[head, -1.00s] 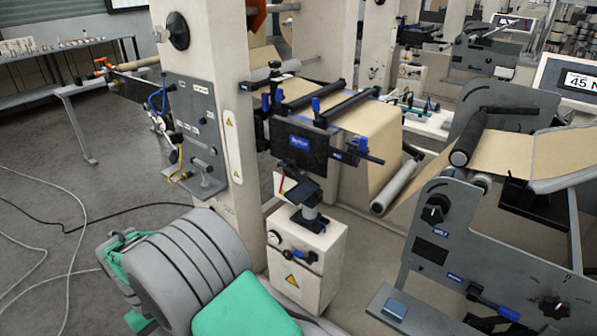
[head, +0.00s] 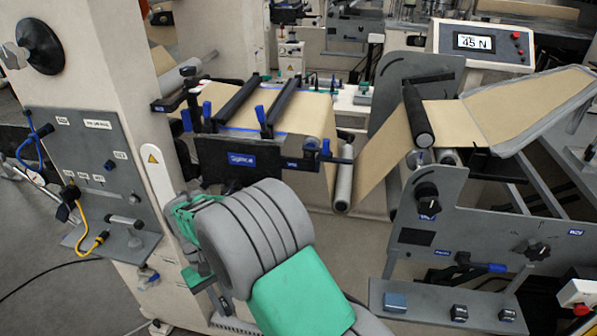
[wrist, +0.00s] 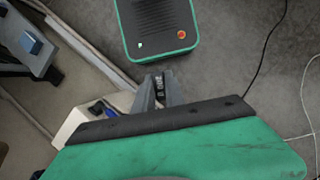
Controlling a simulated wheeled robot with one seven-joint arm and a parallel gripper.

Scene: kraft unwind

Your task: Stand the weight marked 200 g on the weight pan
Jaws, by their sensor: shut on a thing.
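In the wrist view my gripper (wrist: 160,92) is shut on a small dark weight (wrist: 160,86). White characters on it look like 200 g, turned on their side and small. The grey fingers cover its sides. In the head view my arm hides the gripper and the weight. I cannot make out the weight pan with certainty in either view.
At lower right in the head view a grey shelf (head: 430,292) holds a blue block (head: 396,302) and two small dark blocks (head: 459,312). The unwind frame (head: 455,215) stands above it. A display (head: 474,42) reads 45 N. A panel with cables (head: 85,175) is at left.

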